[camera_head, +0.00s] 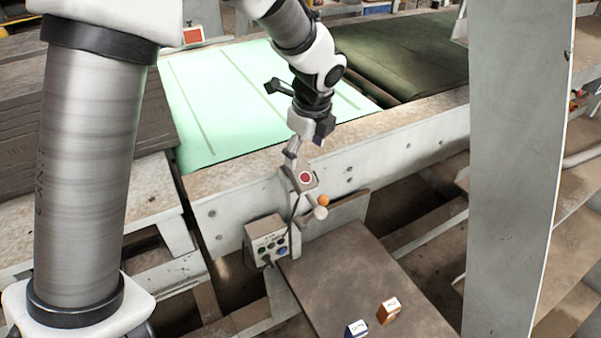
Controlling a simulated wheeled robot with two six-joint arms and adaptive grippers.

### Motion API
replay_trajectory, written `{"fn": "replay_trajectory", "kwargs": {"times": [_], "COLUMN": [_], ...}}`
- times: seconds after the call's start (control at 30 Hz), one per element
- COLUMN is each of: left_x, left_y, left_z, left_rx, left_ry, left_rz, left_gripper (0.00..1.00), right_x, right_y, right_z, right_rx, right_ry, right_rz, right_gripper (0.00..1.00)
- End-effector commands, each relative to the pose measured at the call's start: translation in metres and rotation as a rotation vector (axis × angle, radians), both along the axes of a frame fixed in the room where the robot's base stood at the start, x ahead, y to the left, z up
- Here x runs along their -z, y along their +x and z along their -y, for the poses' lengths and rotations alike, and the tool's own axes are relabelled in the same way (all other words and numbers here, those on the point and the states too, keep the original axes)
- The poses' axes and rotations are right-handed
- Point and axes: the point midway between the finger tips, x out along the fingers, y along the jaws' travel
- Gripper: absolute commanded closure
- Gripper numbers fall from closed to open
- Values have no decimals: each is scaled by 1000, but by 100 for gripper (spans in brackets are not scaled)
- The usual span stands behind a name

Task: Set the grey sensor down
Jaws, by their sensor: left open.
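My left gripper (300,118) hangs from the arm at upper centre, over the near edge of the machine frame. It is open, with dark parts spread to the left and lower right. A small pale grey piece (299,124) shows at it; I cannot tell whether this is the grey sensor or part of the gripper. No other thing is clearly the grey sensor. An orange block (389,311) and a blue block (357,328), both with white labelled tops, stand on the brown board (345,275) below. My right gripper is not in view.
A control box (268,240) with coloured buttons stands at the board's far left corner. A red button (305,178) and orange and white knobs sit just below the gripper. A grey post (515,150) rises at right. The board's middle is bare.

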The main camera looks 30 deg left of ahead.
Motion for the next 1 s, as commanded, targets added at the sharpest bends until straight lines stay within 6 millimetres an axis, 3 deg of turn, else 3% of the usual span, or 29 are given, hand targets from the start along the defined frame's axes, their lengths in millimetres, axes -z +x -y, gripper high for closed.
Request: {"fn": "replay_trajectory", "kwargs": {"times": [0.1, 0.27, 0.7, 0.97, 1.0], "left_x": [-2, -5, 55, 59, 59], "left_y": [-15, -19, -2, -1, -1], "left_z": [14, 18, -8, -10, -10], "left_rx": [310, 330, 325, 324, 324], "left_ry": [149, 215, 209, 210, 210], "left_rz": [-57, -60, -58, -54, -55], "left_gripper": [25, 25, 25, 25, 36], "right_x": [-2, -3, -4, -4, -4], "right_y": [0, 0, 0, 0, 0], "right_z": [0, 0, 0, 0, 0], "right_rx": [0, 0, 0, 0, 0], "right_ry": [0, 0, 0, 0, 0], "right_rz": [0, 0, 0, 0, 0], "right_gripper": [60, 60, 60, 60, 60]}}
